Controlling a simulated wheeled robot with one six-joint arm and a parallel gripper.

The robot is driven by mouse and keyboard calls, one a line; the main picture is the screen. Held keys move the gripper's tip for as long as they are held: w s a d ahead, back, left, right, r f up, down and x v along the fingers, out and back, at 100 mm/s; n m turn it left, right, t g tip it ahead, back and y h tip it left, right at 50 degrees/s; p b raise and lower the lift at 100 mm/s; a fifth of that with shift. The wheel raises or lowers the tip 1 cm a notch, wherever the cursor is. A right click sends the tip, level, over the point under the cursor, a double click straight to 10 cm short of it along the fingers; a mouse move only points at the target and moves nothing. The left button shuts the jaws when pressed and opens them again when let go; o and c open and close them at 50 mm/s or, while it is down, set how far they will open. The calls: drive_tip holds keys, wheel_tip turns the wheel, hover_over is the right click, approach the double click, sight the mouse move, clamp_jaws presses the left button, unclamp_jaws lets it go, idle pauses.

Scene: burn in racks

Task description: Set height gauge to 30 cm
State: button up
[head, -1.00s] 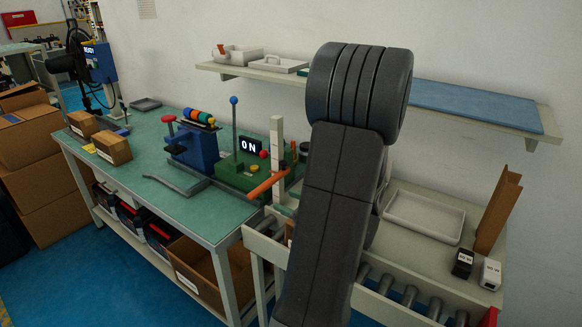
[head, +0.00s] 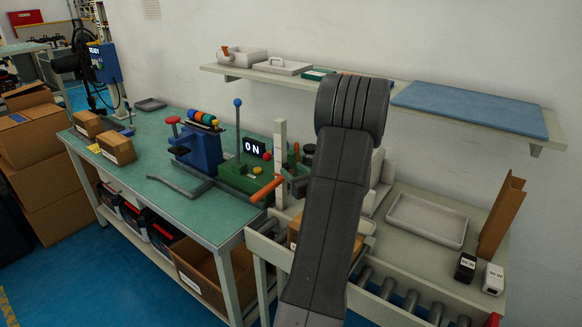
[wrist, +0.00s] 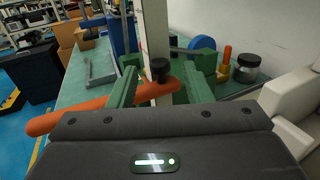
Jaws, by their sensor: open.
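The height gauge is a pale upright post (head: 280,162) at the right end of the green bench. In the wrist view the post (wrist: 153,35) stands straight ahead, with a dark knob (wrist: 160,68) on it. My gripper (wrist: 162,80) is open, its green fingers on either side of the knob and apart from each other. I cannot tell whether they touch it. An orange bar (wrist: 95,110) crosses low on the left, close to the left finger. The scale marks are too small to read.
A blue unit (head: 198,150) is further left. A dark-lidded jar (wrist: 247,67) stands to the right. A shelf (head: 375,93) runs along the wall above.

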drive_tip(key=shift+x, duration=1.1)
clamp_jaws()
wheel_tip(320, 180, up, 15)
drive_tip(key=p, duration=0.5)
unclamp_jaws()
drive_tip(key=b+v, duration=0.2)
drive_tip(key=v, duration=1.1)
drive_tip(key=shift+s+d, duration=0.25)
drive_tip(key=shift+s, duration=0.05)
